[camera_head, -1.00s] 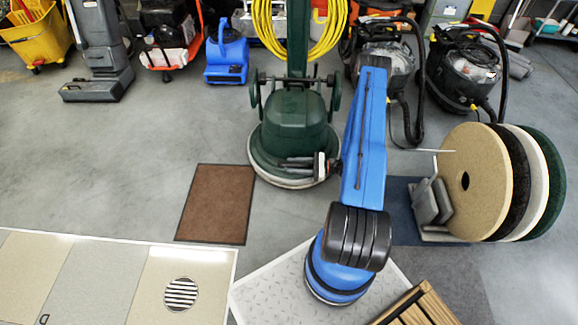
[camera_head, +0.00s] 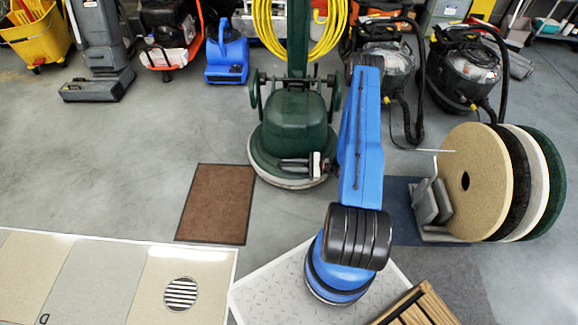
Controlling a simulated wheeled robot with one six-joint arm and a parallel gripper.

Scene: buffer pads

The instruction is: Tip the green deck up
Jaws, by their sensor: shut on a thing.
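The green deck (camera_head: 263,152) is the round base of a dark green floor buffer, with a pale pad rim showing along its lower front edge. It stands at the top centre, under a green motor housing (camera_head: 290,112). My gripper (camera_head: 288,164) reaches in from the right at the end of my blue arm. Its dark fingers are shut on the front of the deck, pointing left. The exact contact is too small to make out. The deck looks close to level on the floor, and any small tilt is hard to tell. My arm hides its right side.
A brown mat (camera_head: 216,203) lies in front left of the buffer. A rack of round pads (camera_head: 474,182) stands on the right, and a wooden slatted item (camera_head: 418,306) at bottom right. Vacuums (camera_head: 466,70) and a blue blower (camera_head: 227,57) line the back.

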